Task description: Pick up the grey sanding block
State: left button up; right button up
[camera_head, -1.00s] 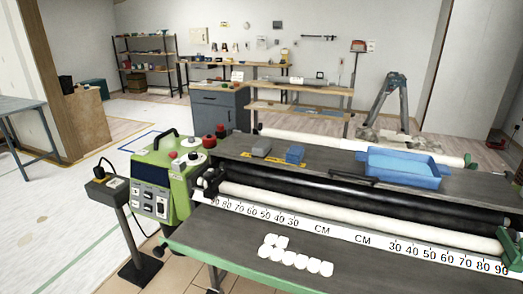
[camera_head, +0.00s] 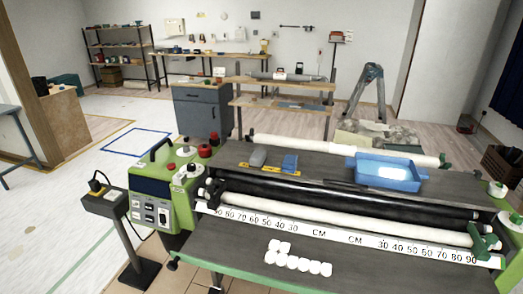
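A small grey block (camera_head: 258,157), which looks like the sanding block, lies on the dark top shelf of the pasting machine (camera_head: 318,164), towards its left end. A blue block (camera_head: 290,163) sits just to its right. A yellow strip or tool (camera_head: 268,171) lies along the shelf in front of them. Neither of my grippers shows in the head view.
A blue tray (camera_head: 410,184) stands on the shelf to the right. A green control unit (camera_head: 160,195) is at the machine's left end. White rollers and a ruler strip cross in front. White pieces (camera_head: 290,262) lie on the front table.

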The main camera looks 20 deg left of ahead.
aim_at(257, 160)
jog(key=j+z, duration=0.25)
jog(key=j, duration=0.2)
jog(key=j+z, duration=0.2)
jog(key=j, duration=0.2)
jog(key=k+j+z, duration=0.1)
jog(key=j+z, duration=0.15)
jog(key=j, duration=0.2)
jog(key=k+j+z, duration=0.2)
jog(key=j, duration=0.2)
jog(key=j+z, duration=0.25)
jog(key=j, duration=0.15)
jog(key=k+j+z, duration=0.2)
jog(key=j, duration=0.15)
jog(key=k+j+z, duration=0.25)
jog(key=j, duration=0.15)
jog(key=k+j+z, duration=0.1)
jog(key=j+z, duration=0.2)
jog(key=k+j+z, duration=0.2)
jog(key=j, duration=0.15)
jog(key=j+z, duration=0.15)
jog(key=j, duration=0.25)
